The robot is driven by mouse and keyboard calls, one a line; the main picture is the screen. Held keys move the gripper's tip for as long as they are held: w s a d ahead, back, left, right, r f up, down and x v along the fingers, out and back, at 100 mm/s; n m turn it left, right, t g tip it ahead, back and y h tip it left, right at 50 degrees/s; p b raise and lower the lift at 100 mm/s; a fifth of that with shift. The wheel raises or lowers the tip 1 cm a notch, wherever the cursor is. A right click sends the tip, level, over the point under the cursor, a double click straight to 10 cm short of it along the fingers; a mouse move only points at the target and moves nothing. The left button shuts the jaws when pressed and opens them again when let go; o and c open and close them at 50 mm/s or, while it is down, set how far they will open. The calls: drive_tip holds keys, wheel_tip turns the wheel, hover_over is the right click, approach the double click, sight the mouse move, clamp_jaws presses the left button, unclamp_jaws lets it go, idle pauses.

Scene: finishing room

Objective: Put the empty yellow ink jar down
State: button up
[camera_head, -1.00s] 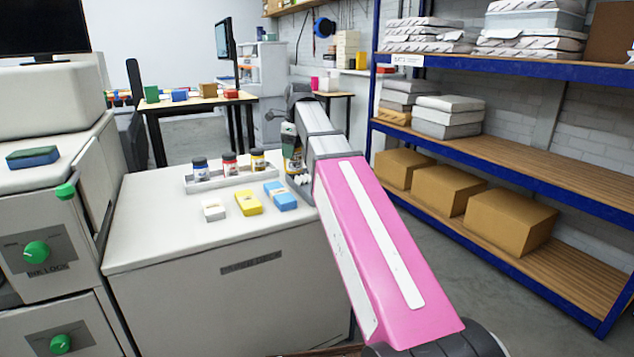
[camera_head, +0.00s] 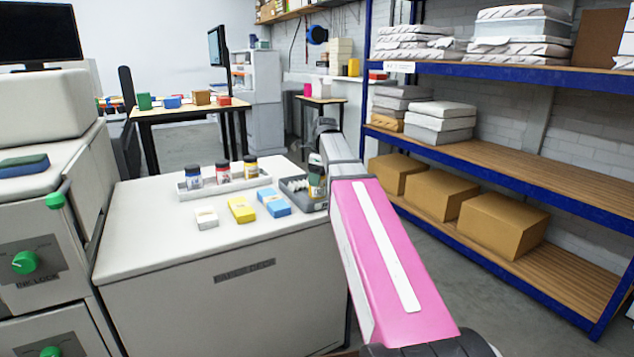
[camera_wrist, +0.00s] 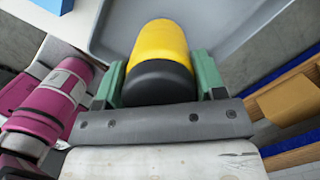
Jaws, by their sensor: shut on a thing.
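The yellow ink jar (camera_wrist: 160,42) with a black cap shows in the wrist view. My gripper (camera_wrist: 160,78) is shut on it, with a green finger on each side of the cap end. The jar's yellow end points away from my palm, over a grey tray (camera_wrist: 100,35). In the head view my gripper (camera_head: 316,175) is at the right end of the cabinet top, at the small grey tray (camera_head: 308,208). My arm and fingers partly hide the jar there. I cannot tell whether the jar touches the tray floor.
A pale tray (camera_head: 225,186) with blue-, red- and yellow-labelled jars stands left of the grey tray. White, yellow (camera_head: 241,209) and blue (camera_head: 273,202) blocks lie in front. White pieces lie in the grey tray. A blue-framed shelf (camera_head: 480,155) stands to the right.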

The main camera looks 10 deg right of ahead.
drive_tip(key=shift+f, duration=0.8)
drive_tip(key=shift+f, duration=0.15)
drive_tip(key=o, duration=1)
drive_tip(key=shift+o, duration=0.2)
drive_tip(key=r, duration=0.4)
drive_tip(key=d+r, duration=0.1)
drive_tip(key=r, duration=0.3)
drive_tip(key=s+r, duration=0.1)
drive_tip(key=r, duration=0.3)
drive_tip(key=shift+d+r, duration=0.1)
drive_tip(key=shift+d, duration=0.2)
